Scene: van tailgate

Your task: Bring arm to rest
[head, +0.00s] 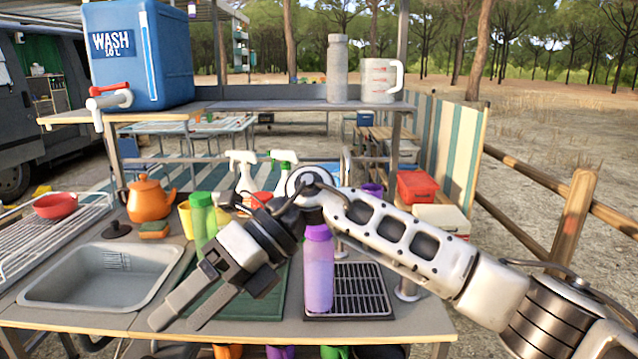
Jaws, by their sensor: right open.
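My right arm reaches in from the right edge, bends near the middle, and points down to the left. My right gripper (181,317) hangs in front of the counter (405,321), above its front part between the sink and the green mat. Its two dark fingers are apart and nothing is between them. The purple bottle (319,270) stands upright just right of the wrist, by the black drain grid (362,290). I cannot tell whether the arm touches it. My left gripper is not in view.
A grey sink (55,289) lies left of the gripper. A green bottle (203,222), an orange kettle (146,198) and spray bottles (241,172) stand behind the arm. A shelf above holds a blue wash tank (140,55), a grey bottle (337,68) and a measuring jug (379,80).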

